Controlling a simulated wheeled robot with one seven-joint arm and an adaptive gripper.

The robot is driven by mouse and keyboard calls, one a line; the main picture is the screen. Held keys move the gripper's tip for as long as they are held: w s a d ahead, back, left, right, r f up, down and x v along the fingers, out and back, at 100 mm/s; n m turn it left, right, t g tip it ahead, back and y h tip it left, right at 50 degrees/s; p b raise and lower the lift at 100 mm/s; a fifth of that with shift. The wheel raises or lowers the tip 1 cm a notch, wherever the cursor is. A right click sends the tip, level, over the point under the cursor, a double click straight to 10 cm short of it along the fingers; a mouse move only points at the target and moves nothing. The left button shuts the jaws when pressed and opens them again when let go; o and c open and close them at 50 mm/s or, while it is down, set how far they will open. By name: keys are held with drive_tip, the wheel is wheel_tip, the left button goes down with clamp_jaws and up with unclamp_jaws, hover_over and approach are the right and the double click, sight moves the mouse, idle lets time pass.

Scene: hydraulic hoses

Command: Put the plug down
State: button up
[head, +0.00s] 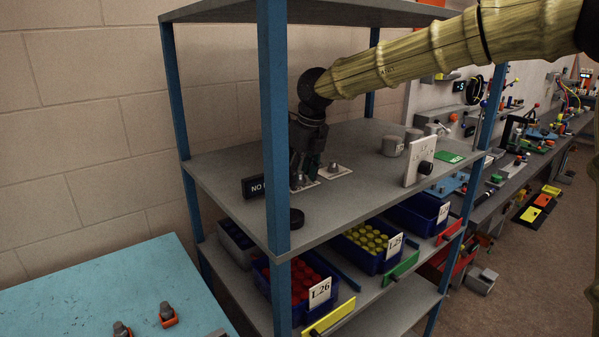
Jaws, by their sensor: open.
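My gripper (304,172) points down at the upper grey shelf board (355,142), left of its middle and partly behind the blue front post. Its dark fingers are open around or just above a small grey metal fitting (298,181) on a pale plate. The fitting may be the plug; the fingers cover part of it, so I cannot tell if they touch it. A similar grey fitting (333,167) stands on a white plate just to the right.
A blue post (275,120) stands close in front of my gripper. A black sign (254,187), a black disc (297,217), a white switch plate (419,160) and grey cylinders (392,146) are on the same board. Labelled blue bins (372,262) sit below. A turquoise table (90,290) holds orange-based fittings (168,316).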

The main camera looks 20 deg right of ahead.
sight(300, 172)
drive_tip(key=shift+r, duration=0.1)
drive_tip(key=b+v, duration=0.1)
drive_tip(key=v, duration=0.4)
drive_tip(key=s+d+b, duration=0.1)
drive_tip(key=s, duration=0.2)
drive_tip(key=s+d+b, duration=0.1)
drive_tip(key=s, duration=0.3)
drive_tip(key=s+d+b, duration=0.1)
drive_tip(key=s+d, duration=0.1)
drive_tip(key=s, duration=0.1)
drive_tip(key=shift+s+b, duration=0.3)
drive_tip(key=shift+s, duration=0.1)
drive_tip(key=shift+s+d, duration=0.1)
drive_tip(key=shift+s, duration=0.1)
